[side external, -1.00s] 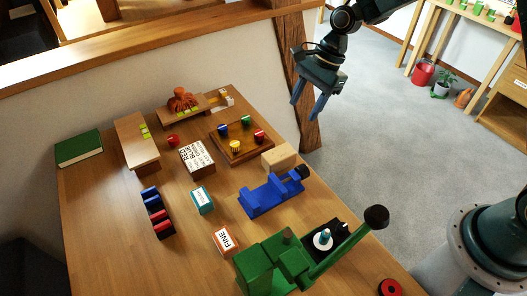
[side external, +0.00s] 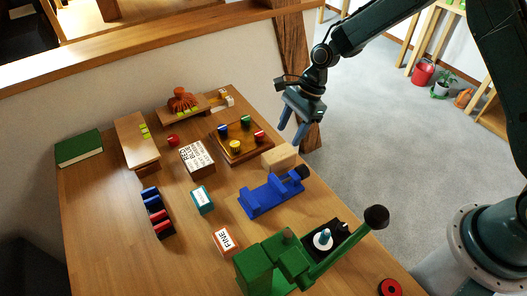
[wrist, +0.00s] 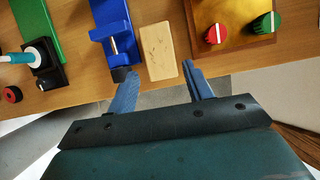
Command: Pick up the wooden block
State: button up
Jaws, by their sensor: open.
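The wooden block (side external: 279,157) is a pale, plain rectangular block near the table's right edge, between the blue vise and the peg board. In the wrist view the block (wrist: 158,51) lies just beyond my fingertips, roughly in line with the gap between them. My gripper (side external: 291,134) is open and empty, with blue fingers pointing down, above and slightly right of the block in the side view. In the wrist view my gripper (wrist: 160,72) shows both fingers spread apart, with nothing between them.
A blue vise (side external: 268,196) stands close to the block on one side, and a wooden board with coloured knobs (side external: 241,150) on the other. A green lever press (side external: 284,262) stands at the front. Bare tabletop (side external: 112,232) lies at the left.

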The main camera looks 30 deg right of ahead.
aim_at(280, 153)
jog(key=shift+x, duration=1.8)
jog(key=shift+x, duration=2.55)
jog(key=c, duration=0.7)
